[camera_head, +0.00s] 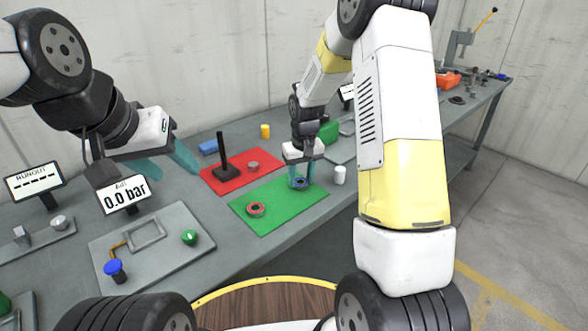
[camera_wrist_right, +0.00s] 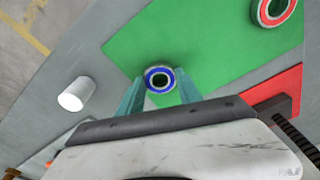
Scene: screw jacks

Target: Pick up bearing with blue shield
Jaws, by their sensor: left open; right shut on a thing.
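The bearing with the blue shield (camera_wrist_right: 159,80) is between the teal fingertips of my right gripper (camera_wrist_right: 160,92) in the right wrist view. The gripper is shut on it, over the green mat (camera_wrist_right: 200,30). In the head view the blue-shield bearing (camera_head: 299,183) shows partly behind the fingers of my right gripper (camera_head: 301,178), at the mat's right part. I cannot tell whether it is lifted off the mat. My left gripper (camera_head: 160,165) is open and empty, above the table at the left.
A bearing with a red shield (camera_head: 255,209) lies on the green mat. A red mat (camera_head: 262,172) behind holds a black post (camera_head: 226,165) and a small grey part (camera_head: 253,166). A white cylinder (camera_head: 340,174) stands right of the green mat. A pressure panel (camera_head: 130,275) is at front left.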

